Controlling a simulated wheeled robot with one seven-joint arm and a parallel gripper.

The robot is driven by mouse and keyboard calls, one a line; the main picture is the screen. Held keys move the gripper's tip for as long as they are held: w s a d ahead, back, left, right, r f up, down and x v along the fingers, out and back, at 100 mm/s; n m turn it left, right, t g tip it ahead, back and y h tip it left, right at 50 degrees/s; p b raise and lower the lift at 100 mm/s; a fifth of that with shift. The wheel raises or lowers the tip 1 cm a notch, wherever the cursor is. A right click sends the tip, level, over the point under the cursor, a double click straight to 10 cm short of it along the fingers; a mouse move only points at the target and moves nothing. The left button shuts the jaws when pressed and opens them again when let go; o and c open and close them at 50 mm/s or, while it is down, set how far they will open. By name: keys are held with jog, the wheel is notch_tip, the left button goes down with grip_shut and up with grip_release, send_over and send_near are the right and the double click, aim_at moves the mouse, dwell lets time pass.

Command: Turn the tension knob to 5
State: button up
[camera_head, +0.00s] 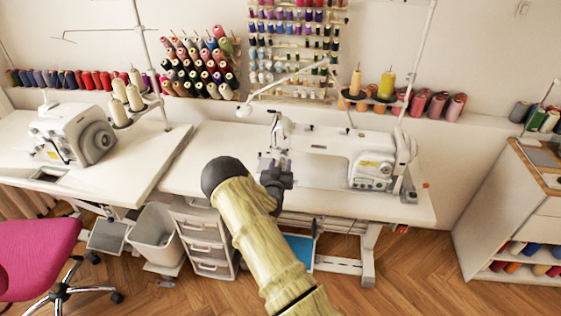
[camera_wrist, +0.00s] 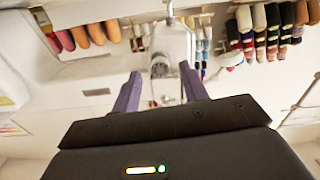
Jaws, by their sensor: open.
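A white sewing machine (camera_head: 335,148) stands on the middle table, its narrow head at the left end. My gripper (camera_head: 275,163) is in front of that head and hides its lower part. In the wrist view, which looks upside down, the machine head (camera_wrist: 175,42) is straight ahead. A small round greyish part, apparently the tension knob (camera_wrist: 160,67), shows between the two fingers of my gripper (camera_wrist: 159,73). The fingers are apart with nothing gripped. I cannot tell whether they touch the knob, and its numbers are too small to read.
A second white machine (camera_head: 72,138) stands on the left table. Thread racks (camera_head: 295,50) cover the wall behind. Drawers (camera_head: 205,240), a grey bin (camera_head: 155,235) and a pink chair (camera_head: 35,258) are below left. A cabinet (camera_head: 510,215) stands right. The middle table's right front (camera_head: 410,213) is clear.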

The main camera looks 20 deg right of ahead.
jog(key=shift+w+d+r, duration=0.1)
jog(key=shift+w+d, duration=0.4)
jog(key=shift+w, duration=0.2)
jog(key=shift+c, duration=0.2)
grip_shut()
jog(key=shift+m+b, duration=0.4)
